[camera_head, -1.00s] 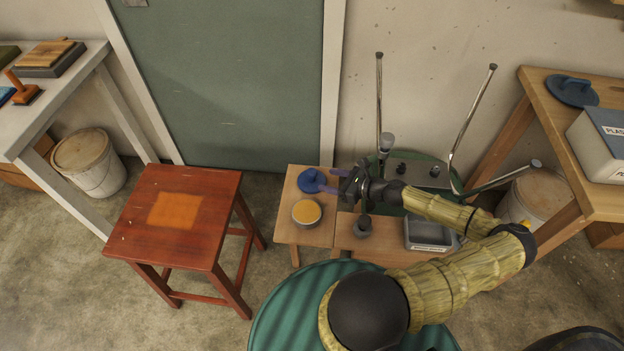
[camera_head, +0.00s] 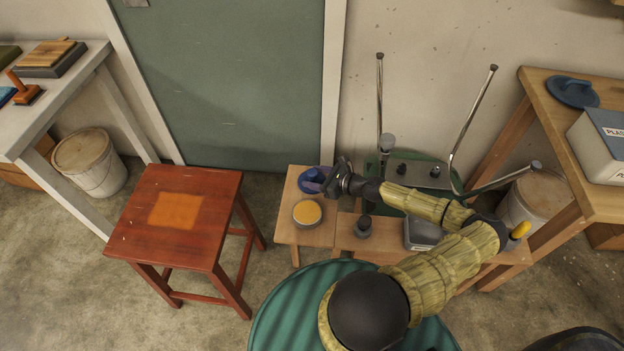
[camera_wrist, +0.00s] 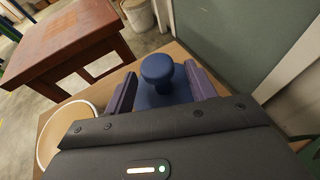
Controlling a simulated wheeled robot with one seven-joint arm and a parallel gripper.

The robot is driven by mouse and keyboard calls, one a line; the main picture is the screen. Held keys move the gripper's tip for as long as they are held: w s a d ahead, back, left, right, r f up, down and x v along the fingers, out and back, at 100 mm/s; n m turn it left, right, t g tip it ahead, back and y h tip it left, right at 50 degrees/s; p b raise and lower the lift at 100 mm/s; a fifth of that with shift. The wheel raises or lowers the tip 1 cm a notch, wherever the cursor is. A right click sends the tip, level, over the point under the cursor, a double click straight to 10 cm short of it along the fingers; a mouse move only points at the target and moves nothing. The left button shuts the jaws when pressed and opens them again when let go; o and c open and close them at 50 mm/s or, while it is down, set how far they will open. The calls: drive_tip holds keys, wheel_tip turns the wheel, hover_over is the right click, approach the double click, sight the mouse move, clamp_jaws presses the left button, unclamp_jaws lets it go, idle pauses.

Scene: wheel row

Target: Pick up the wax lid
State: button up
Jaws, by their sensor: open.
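The wax lid (camera_head: 306,174) is a blue disc with a round knob, lying on the left end of the low wooden bench. In the wrist view its knob (camera_wrist: 157,69) stands between the two purple fingers of my gripper (camera_wrist: 160,76). The gripper is open, with a gap on each side of the knob. In the head view my gripper (camera_head: 319,182) reaches over the lid from the right and hides part of it. The round wax tin (camera_head: 307,212), with yellow-orange wax, stands uncovered just in front of the lid.
A red wooden stool (camera_head: 205,190) with a lighter orange patch stands left of the bench (camera_head: 287,232). A dark knobbed object (camera_head: 364,227) and a grey tray (camera_head: 422,234) are right of the tin. An upturned green stool with metal legs (camera_head: 470,115) stands behind my arm.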

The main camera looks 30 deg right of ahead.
drive_tip(key=shift+c, duration=0.5)
drive_tip(key=c, duration=1)
